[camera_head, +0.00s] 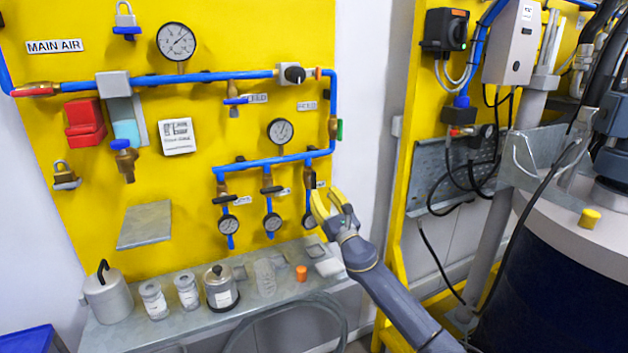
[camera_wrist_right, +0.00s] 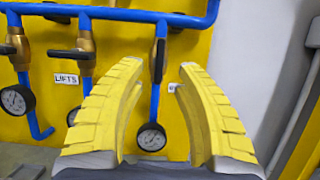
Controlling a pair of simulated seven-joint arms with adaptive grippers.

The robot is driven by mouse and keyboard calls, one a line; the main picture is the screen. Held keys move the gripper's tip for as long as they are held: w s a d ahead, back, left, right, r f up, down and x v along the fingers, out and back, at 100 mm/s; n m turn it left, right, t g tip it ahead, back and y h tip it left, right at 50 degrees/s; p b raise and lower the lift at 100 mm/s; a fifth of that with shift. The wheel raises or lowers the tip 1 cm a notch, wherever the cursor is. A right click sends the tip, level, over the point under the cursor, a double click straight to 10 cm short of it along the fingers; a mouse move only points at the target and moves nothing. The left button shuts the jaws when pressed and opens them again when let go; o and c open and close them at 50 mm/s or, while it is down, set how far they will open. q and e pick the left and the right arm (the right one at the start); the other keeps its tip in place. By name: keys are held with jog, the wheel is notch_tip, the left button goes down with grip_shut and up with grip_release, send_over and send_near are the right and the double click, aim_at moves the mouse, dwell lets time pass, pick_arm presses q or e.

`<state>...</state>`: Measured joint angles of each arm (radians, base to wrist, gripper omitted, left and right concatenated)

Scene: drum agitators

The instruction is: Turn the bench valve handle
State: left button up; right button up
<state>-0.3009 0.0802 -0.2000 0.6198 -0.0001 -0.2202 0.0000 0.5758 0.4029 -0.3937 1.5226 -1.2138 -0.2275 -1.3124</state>
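Several small valves with dark lever handles sit on the blue drop pipes of the yellow panel. The rightmost handle (camera_head: 309,180) looks upright, along its pipe; the middle handle (camera_head: 272,190) and left handle (camera_head: 225,199) lie crosswise. No readable label tells me which is the bench valve. My right gripper (camera_head: 325,195) is just right of the rightmost valve. In the right wrist view its yellow fingers are open, with the rightmost handle (camera_wrist_right: 160,60) showing between and beyond the fingertips. The gap between them looks empty; contact cannot be told. My left gripper is not in view.
A gauge (camera_wrist_right: 151,137) hangs below the rightmost valve. The valve labelled LIFTS (camera_wrist_right: 72,54) is just left of the fingers. Below, a grey shelf (camera_head: 185,323) carries canisters and jars. A white wall strip (camera_head: 365,130) lies right of the panel.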

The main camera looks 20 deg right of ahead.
aim_at(315, 181)
jog(key=shift+x, duration=3.85)
jog(key=shift+f, duration=0.1)
jog(key=shift+c, duration=0.3)
grip_shut()
